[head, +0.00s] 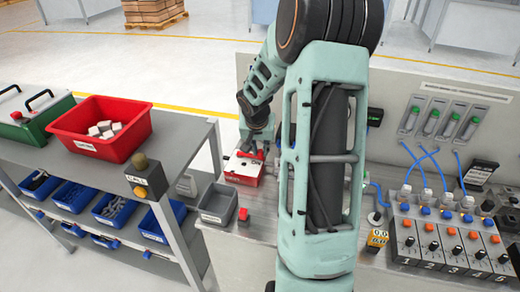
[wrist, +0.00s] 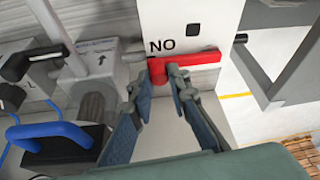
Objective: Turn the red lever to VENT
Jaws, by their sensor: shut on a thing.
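The red lever (wrist: 204,61) shows in the wrist view, on the white top of a unit with dark print that reads "NO" from this side. The lever extends to the right, beyond the fingers. My gripper (wrist: 167,76) is shut on the lever near its left end, with a fingertip on either side. In the head view my gripper (head: 254,151) is over a red box with a white top (head: 243,169), and my arm hides part of it. I cannot read a VENT mark in either view.
Numbered modules (head: 450,238) with blue hoses are at the right.

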